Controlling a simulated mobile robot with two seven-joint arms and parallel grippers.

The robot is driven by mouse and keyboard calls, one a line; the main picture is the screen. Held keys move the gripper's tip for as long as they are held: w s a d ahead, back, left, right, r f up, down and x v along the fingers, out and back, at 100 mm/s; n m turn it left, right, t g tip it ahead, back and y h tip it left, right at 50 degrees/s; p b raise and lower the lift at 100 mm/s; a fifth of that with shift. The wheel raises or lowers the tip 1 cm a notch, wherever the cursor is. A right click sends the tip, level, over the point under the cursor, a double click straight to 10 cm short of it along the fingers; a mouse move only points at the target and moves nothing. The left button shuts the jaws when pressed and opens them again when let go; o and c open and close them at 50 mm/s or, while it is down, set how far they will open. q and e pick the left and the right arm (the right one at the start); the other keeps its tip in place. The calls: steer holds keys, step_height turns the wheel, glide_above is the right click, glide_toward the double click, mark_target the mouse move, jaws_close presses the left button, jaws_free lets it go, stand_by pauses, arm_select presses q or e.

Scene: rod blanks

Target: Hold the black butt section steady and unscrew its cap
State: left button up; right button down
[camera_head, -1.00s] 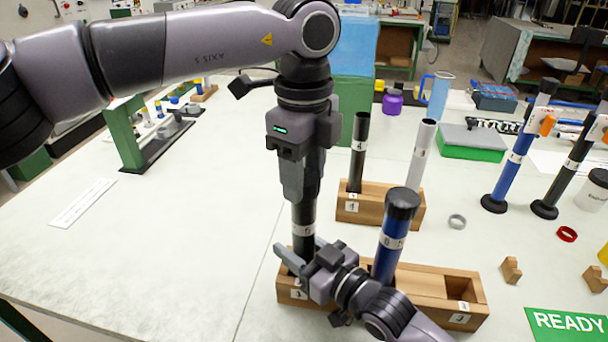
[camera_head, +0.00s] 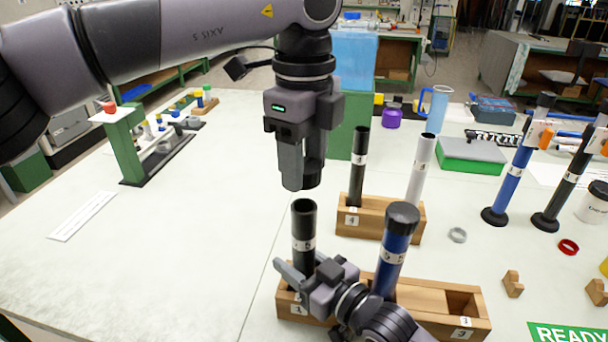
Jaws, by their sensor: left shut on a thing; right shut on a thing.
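The black butt section (camera_head: 303,223) stands upright in the front wooden rack (camera_head: 420,292), its white label band showing and its top end open. My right gripper (camera_head: 300,268) is shut on its lower part, just above the rack. My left gripper (camera_head: 299,180) is higher, directly above the open end and clear of it. It is shut on the dark cap (camera_head: 314,176), which is mostly hidden behind the fingers and shows at their right side.
A blue capped section (camera_head: 394,250) stands close right of my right gripper. Behind, a second rack (camera_head: 380,222) holds a black tube (camera_head: 358,165) and a grey tube (camera_head: 420,165).

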steer(key=shift+c, duration=2.4)
jaws_free()
